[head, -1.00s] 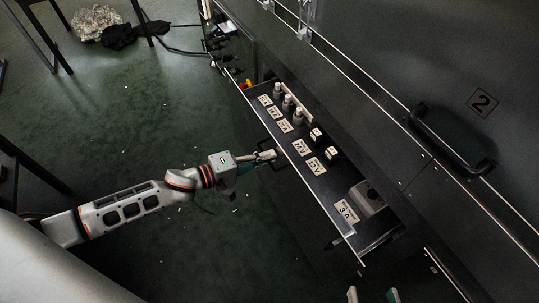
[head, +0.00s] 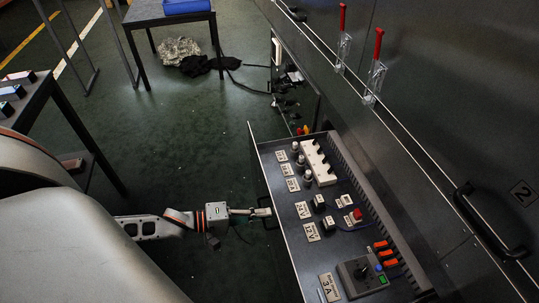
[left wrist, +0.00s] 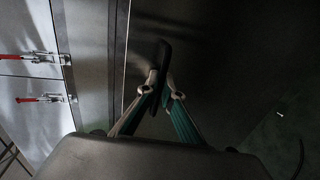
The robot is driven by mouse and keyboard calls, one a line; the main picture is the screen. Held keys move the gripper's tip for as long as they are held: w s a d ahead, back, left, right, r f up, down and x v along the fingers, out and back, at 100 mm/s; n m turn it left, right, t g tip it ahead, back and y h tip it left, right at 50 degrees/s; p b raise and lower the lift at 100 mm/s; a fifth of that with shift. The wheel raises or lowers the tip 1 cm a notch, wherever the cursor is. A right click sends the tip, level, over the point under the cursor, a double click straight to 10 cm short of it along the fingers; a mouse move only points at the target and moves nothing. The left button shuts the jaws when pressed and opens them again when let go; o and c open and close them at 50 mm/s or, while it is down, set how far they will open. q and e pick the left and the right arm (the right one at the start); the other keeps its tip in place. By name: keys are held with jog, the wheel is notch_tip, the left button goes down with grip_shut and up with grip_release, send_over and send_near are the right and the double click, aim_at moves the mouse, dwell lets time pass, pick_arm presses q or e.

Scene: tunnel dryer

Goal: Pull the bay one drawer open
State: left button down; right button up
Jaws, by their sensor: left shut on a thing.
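The drawer (head: 267,180) stands well out from the dark cabinet front, its inside showing. It holds labels such as 24V and 12V, pale cylindrical parts, a red switch, orange parts and a grey box with a black knob (head: 361,273). My left gripper (head: 262,212) is at the drawer's front, shut on its dark handle. In the left wrist view the fingers (left wrist: 162,93) close around the dark bar handle (left wrist: 163,62), against the dark front panel. My right gripper is not in view.
The cabinet doors bear red-handled latches (head: 376,62) and a black handle (head: 488,222) near the number 2. Green floor left of the drawer is clear.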

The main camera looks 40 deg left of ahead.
pick_arm(q)
jog(key=shift+a, duration=0.1)
jog(key=c, duration=2.5)
grip_release()
jog(key=shift+c, duration=0.2)
jog(key=shift+s, duration=0.1)
jog(key=v, duration=1.2)
